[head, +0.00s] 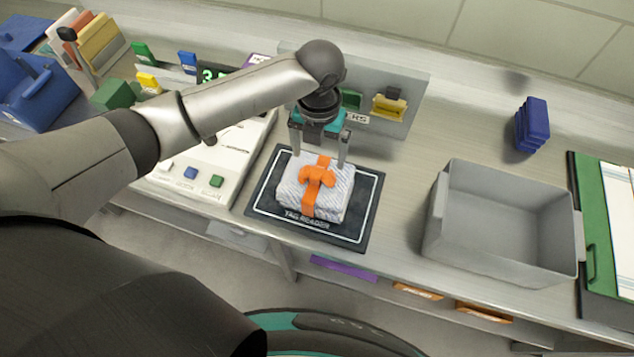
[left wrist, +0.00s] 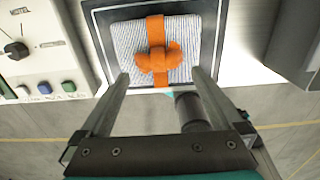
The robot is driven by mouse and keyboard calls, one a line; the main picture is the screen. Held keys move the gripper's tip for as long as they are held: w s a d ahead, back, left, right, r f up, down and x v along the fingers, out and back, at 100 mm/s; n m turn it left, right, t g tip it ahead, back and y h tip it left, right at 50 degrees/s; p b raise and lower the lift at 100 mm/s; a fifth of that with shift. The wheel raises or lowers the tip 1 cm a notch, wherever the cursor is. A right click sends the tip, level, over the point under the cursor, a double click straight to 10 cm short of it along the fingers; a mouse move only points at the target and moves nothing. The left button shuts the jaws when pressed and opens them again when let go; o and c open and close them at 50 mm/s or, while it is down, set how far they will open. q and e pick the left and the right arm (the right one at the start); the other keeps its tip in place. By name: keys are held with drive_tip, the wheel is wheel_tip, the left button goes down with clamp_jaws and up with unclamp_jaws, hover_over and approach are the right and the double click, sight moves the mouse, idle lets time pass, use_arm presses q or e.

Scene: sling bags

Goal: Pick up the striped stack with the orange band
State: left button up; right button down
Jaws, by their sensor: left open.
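The striped stack with the orange band (head: 331,196) lies on the black tag reader mat (head: 262,205). It is white with thin blue-grey stripes, and the orange band is tied in a knot on top. It also shows in the left wrist view (left wrist: 130,42), near the top. My left gripper (head: 320,160) is open above the stack's far side. In the left wrist view its two fingers (left wrist: 160,78) are spread wide, near the stack's two sides. I cannot tell whether they touch it. My right gripper is not in view.
A grey bin (head: 500,262) stands to the right of the mat. A white control panel (head: 190,165) with buttons is to the left. A grey upright board (head: 405,80) stands behind. A dark blue stack (head: 532,126) and a green-edged board (head: 597,270) are at the right.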

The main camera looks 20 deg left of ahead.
sight(317, 170)
use_arm(q)
drive_tip(key=shift+s+a+f, duration=0.1)
drive_tip(key=shift+s+f, duration=0.05)
drive_tip(key=shift+f, duration=3.05)
drive_tip(key=shift+r, duration=0.15)
clamp_jaws()
